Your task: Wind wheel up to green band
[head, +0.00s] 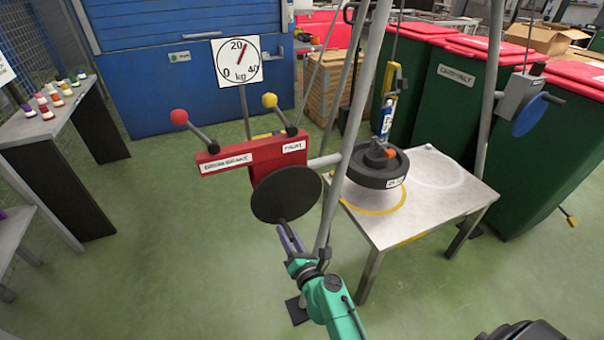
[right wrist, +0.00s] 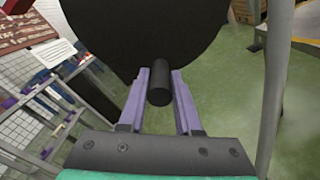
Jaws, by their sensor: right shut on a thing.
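A black disc-shaped wheel (head: 286,195) sits on a red winch box (head: 252,150) mounted on the tripod. My right gripper (head: 287,232) is at the wheel's lower edge. In the right wrist view its purple fingers (right wrist: 160,88) are shut on the wheel's short black handle (right wrist: 160,70). A round dial (head: 237,60) reads in kg; its red needle leans right of upright, near the 20. I cannot make out a green band on it. A black weight (head: 376,172) hangs or rests under a hook over the yellow ring on the table. My left gripper is not in view.
Levers with a red knob (head: 179,117) and a yellow knob (head: 269,100) rise from the winch box. Tripod legs (head: 340,170) stand right beside the wheel. The grey table (head: 440,215) is to the right. Green floor (head: 170,260) is clear at left.

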